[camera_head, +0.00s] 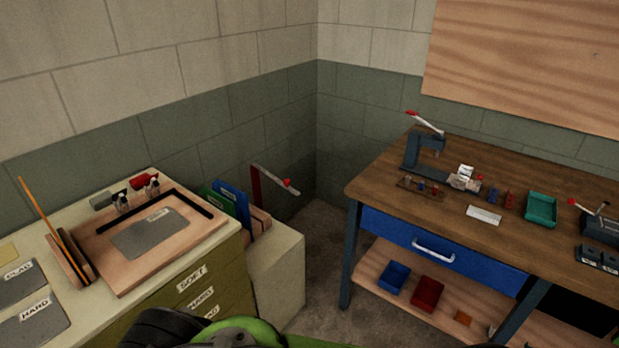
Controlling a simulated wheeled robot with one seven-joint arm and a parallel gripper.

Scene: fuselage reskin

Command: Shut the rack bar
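The rack bar (273,175) is a pale grey bar with a red knob (287,182) near its outer end. It is joined to the top of a red post (256,186) and points right and slightly down, away from the rack's sheets. The rack (262,219) is wooden and holds an upright blue sheet (231,203) and a green one (213,197) to the left of the post. The bar does not lie across the sheets. My gripper is out of view; only green and black parts of my arm show at the bottom edge.
The left cabinet carries a wooden board (100,255) with clamps and a grey plate (150,233). A pale low block (280,275) stands below the rack. Bare floor (322,235) lies between it and the workbench (390,180), which holds a press, a green tray (541,209) and small tools.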

